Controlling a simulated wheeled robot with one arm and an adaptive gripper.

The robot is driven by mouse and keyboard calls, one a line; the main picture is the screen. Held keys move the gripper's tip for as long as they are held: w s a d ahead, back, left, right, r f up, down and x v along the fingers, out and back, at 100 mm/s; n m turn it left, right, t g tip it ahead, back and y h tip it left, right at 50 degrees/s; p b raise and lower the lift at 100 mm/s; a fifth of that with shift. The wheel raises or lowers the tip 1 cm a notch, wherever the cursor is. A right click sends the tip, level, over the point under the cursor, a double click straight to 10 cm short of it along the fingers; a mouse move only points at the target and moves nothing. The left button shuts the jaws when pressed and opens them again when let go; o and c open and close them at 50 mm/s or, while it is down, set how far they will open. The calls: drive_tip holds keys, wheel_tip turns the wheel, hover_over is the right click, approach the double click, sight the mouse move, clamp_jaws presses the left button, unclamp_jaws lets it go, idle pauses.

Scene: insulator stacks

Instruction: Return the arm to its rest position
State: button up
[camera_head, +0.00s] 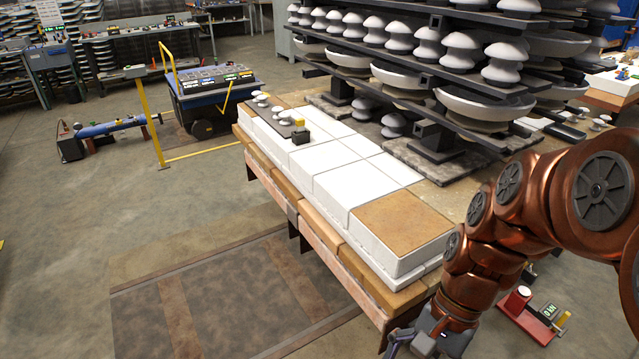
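My copper-coloured arm (520,215) enters from the right edge and bends down to the lower middle-right. My gripper (412,343) is at its end, at the bottom edge of the view, just off the near corner of the workbench. The gripper is partly cut off by the frame, so its fingers do not show clearly. I see nothing held in the part that shows.
A workbench (372,308) with white blocks (345,185) lies left of my arm. A rack (440,75) of white insulators stands behind it. A red device (520,302) is on the floor at lower right. Open floor (110,215) lies left.

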drive_tip(key=s+d+r+n+t+h+p, duration=0.2)
drive_tip(key=s+d+r+n+h+p, duration=0.1)
drive_tip(key=r+n, duration=0.5)
drive_tip(key=shift+s+r+n+p, duration=0.4)
drive_tip(key=shift+s+p, duration=0.5)
drive_tip(key=shift+p, duration=0.3)
